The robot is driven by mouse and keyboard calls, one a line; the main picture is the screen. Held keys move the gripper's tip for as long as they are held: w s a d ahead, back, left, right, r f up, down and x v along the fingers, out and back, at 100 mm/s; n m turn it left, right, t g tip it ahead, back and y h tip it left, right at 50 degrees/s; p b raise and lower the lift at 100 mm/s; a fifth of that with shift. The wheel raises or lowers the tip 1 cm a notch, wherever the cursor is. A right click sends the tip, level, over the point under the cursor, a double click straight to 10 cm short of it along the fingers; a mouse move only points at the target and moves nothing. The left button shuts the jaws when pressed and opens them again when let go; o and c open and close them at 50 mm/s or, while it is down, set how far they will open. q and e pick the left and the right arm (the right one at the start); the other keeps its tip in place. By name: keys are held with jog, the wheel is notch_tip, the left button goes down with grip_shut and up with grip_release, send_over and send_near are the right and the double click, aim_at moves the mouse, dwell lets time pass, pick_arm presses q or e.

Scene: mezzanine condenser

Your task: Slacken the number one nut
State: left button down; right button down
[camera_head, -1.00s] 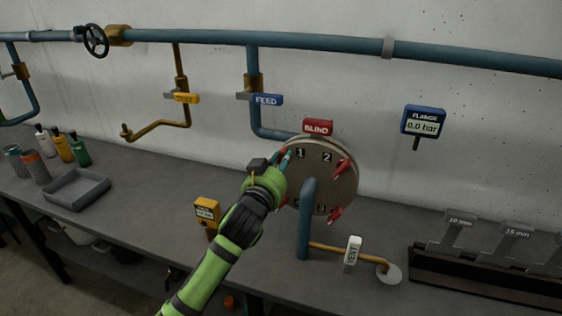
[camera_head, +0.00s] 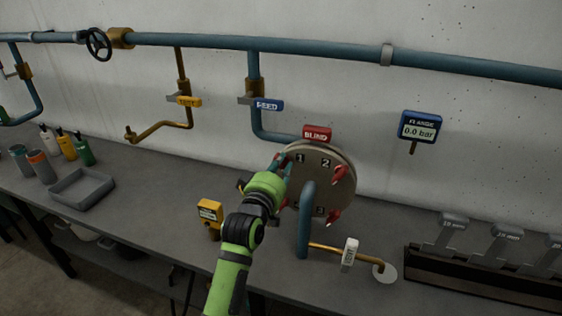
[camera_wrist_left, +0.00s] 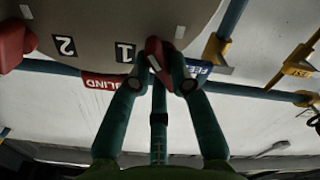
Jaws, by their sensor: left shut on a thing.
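The round grey blind flange (camera_head: 335,168) stands at the bench behind a blue pipe, with red nuts around its face and the red BLIND tag (camera_head: 317,133) on top. The number one nut (camera_wrist_left: 155,48) is red and sits beside the "1" label in the left wrist view. My left gripper (camera_head: 281,161) is at the flange's upper left, its teal fingers shut on this nut. In the head view the hand mostly hides it. The number two nut (camera_head: 340,172) is free, beside the "2" label. My right gripper is not in view.
The flange gauge (camera_head: 420,126) reads 0.0 bar. A yellow-tagged fitting (camera_head: 210,212) stands left of my forearm, and the VENT valve tag (camera_head: 349,252) sits low right. A grey tray (camera_head: 82,188) and bottles are far left; a rack (camera_head: 480,278) is right.

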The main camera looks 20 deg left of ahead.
pick_arm(q)
jog(key=shift+r+n+p, duration=0.1)
jog(key=shift+n+p, duration=0.2)
jog(key=shift+n, duration=0.5)
jog(key=c, duration=1.1)
grip_release()
jog(key=shift+s, duration=0.1)
jog(key=s, duration=1.1)
jog(key=shift+s+a, duration=0.25)
jog(key=shift+s, duration=0.15)
